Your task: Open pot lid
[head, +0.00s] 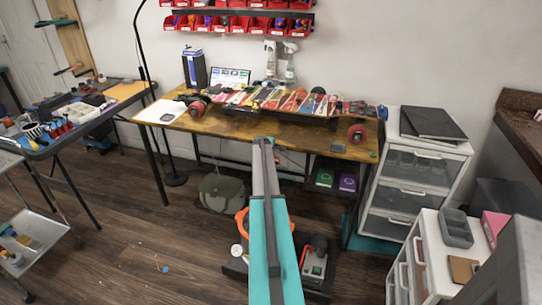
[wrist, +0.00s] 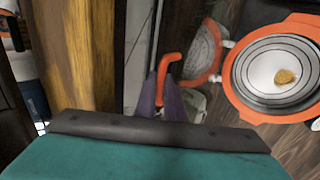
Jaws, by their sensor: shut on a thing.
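In the wrist view, my gripper (wrist: 172,92) is closed around the lower end of an orange, hook-shaped handle (wrist: 170,62). The lid (wrist: 203,55), a clear-looking disc with an orange rim, stands steeply tilted just right of the handle. The pot (wrist: 236,92) is to the right of the lid, uncovered, with an orange rim and ringed pale inside. A small brown piece (wrist: 286,76) lies in it. In the head view, an orange part of the pot or lid (head: 241,222) shows left of my arm. My arm hides the rest, and the fingertips.
The wooden workbench (head: 225,127) with a skateboard (head: 285,100) on it stands above and behind. A dark device (head: 314,262) sits on the floor right of my arm. Drawer units (head: 415,180) stand at right. Open floor (head: 130,215) lies at left.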

